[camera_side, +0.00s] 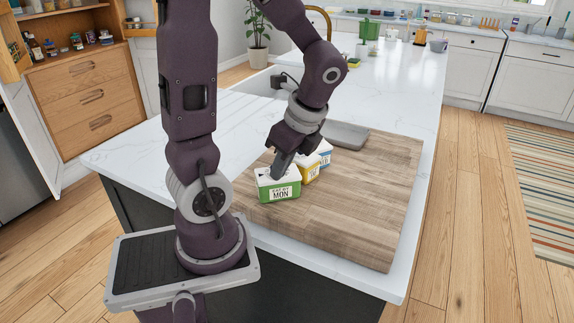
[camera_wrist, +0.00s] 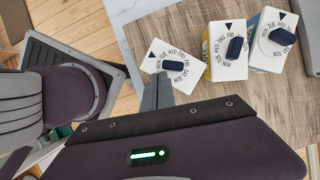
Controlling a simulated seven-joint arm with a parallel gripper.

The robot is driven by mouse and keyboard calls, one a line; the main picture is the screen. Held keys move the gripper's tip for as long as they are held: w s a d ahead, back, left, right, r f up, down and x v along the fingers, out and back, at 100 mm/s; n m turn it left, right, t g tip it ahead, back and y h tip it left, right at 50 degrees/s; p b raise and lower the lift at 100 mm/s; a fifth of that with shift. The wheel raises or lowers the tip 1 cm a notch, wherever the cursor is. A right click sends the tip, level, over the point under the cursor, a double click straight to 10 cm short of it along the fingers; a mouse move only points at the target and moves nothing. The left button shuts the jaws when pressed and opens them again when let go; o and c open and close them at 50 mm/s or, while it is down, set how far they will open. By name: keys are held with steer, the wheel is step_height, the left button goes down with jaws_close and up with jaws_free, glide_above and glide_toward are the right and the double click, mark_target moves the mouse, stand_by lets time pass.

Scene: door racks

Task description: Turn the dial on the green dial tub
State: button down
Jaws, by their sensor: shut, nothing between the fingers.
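The green dial tub (camera_side: 278,190) has a white top and a label reading MON; it stands at the left front of the wooden board. In the wrist view its white top (camera_wrist: 190,52) carries a ring of day names, a dark triangle and a dark oblong dial knob (camera_wrist: 174,65) lying roughly crosswise. My gripper (camera_side: 278,175) is shut and empty, pointing down at the tub's top. In the wrist view the fingertips (camera_wrist: 157,78) are at the tub's lower-left edge, beside the knob's left end. I cannot tell whether they touch the knob. In the side view the gripper hides the knob.
A yellow dial tub (camera_side: 312,174) and a blue dial tub (camera_side: 326,156) stand in a row close behind the green one. A grey tray (camera_side: 346,135) lies farther back. The right part of the wooden board (camera_side: 375,190) is clear.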

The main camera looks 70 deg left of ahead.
steer(key=shift+s+a, duration=0.15)
steer(key=shift+s, duration=0.5)
stand_by(0.3)
